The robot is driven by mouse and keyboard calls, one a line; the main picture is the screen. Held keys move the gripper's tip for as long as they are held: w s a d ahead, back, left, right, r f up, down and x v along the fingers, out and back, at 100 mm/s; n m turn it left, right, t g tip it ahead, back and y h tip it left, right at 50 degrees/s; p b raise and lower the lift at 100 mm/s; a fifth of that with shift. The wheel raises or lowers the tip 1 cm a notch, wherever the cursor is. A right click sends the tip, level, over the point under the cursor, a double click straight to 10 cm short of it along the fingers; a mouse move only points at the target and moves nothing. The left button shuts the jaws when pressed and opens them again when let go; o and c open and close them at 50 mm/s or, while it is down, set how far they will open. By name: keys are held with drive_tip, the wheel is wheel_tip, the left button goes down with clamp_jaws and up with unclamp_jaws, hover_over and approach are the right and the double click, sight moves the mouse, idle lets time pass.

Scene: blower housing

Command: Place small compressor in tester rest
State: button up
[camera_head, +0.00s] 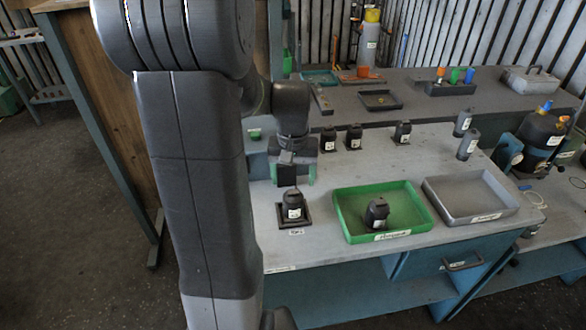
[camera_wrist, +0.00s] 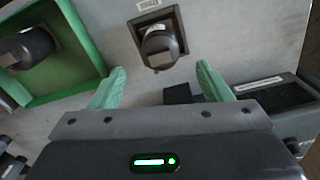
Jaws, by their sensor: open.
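A small dark compressor (camera_head: 293,204) with a white label stands upright on a black square rest (camera_head: 281,221) with a label in front of it. In the wrist view the compressor (camera_wrist: 160,46) is just ahead of the fingertips, roughly centred between them, on the rest (camera_wrist: 181,25). My gripper (camera_head: 293,177) has green fingers spread apart, with nothing between them. It is above and behind the rest, apart from the compressor. It also shows in the wrist view (camera_wrist: 161,72). The lower sides of the compressor are partly hidden by the rest.
A green tray (camera_head: 345,223) to the right holds a similar dark unit (camera_head: 377,212). A grey tray (camera_head: 440,203) beside it is empty. Several dark units (camera_head: 354,137) and grey cylinders (camera_head: 467,145) stand at the back. The table's front left is clear.

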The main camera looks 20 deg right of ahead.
drive_tip(key=shift+r, duration=1.2)
drive_tip(key=o, duration=0.6)
drive_tip(key=w+r+n+p, duration=0.1)
drive_tip(key=r+n, duration=0.2)
drive_tip(key=r, duration=0.3)
drive_tip(key=w+r+n+t+h+p, duration=0.1)
drive_tip(key=w+r+n+p, duration=0.1)
drive_tip(key=r+n, duration=0.2)
drive_tip(key=w+a+r+n+p, duration=0.1)
drive_tip(key=w+r+n, duration=0.1)
drive_tip(key=r, duration=0.6)
drive_tip(key=shift+a+n+h+p, duration=0.1)
drive_tip(key=shift+n+h+p, duration=0.25)
drive_tip(key=shift+n, duration=0.35)
drive_tip(key=shift+o, duration=0.2)
wheel_tip(320, 180, up, 16)
drive_tip(key=a+n+t+h+p, duration=0.1)
drive_tip(key=a+n+t+p, duration=0.15)
drive_tip(key=n, duration=0.75)
drive_tip(key=b+x, duration=0.4)
drive_tip(key=x, duration=0.5)
drive_tip(key=shift+d+f+b, duration=0.15)
drive_tip(key=shift+f+b, duration=0.15)
drive_tip(key=shift+b, duration=0.1)
drive_tip(key=shift+w+r+g, duration=0.1)
drive_tip(key=shift+g, duration=0.15)
